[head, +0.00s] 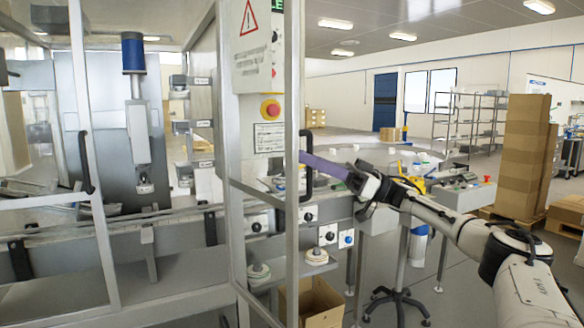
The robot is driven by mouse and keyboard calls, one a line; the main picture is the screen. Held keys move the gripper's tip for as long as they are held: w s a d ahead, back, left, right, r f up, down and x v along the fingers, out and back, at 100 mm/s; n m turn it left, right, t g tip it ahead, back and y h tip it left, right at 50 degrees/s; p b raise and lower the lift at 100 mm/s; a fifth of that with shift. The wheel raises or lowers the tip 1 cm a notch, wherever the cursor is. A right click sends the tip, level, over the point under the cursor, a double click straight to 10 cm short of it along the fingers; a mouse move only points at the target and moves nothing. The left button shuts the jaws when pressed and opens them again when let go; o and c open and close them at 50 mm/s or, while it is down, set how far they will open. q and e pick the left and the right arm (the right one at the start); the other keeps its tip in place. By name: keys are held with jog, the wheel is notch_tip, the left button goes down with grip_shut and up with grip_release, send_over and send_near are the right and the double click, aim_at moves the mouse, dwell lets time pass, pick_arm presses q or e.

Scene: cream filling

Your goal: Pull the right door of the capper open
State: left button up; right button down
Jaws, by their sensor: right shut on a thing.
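The capper's right door (291,230) is a clear panel in a metal frame. It stands swung out from the machine, with its free edge towards me. Its black handle (308,182) is on the right side of that edge. My right gripper (354,180) is to the right of the handle and is shut on a flat purple strip (328,167). The strip's far end reaches the handle and door edge; I cannot tell if it touches them. The capper's left door (101,225) has its own black handle (85,163). My left gripper is out of view.
A red emergency button (270,110) sits on the machine's panel behind the right door. An open cardboard box (318,303) is on the floor below. A black stool base (397,296) stands below my right arm. Tall stacked boxes (522,155) are at the right.

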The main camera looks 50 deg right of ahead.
jog(key=shift+d+r, duration=0.25)
jog(key=c, duration=2)
grip_release()
jog(key=shift+w+f, duration=0.1)
jog(key=shift+c, duration=0.2)
jog(key=shift+a+f, duration=0.1)
jog(key=shift+a, duration=0.05)
jog(key=shift+f, duration=0.1)
jog(key=b+v, duration=0.2)
jog(key=v, duration=0.8)
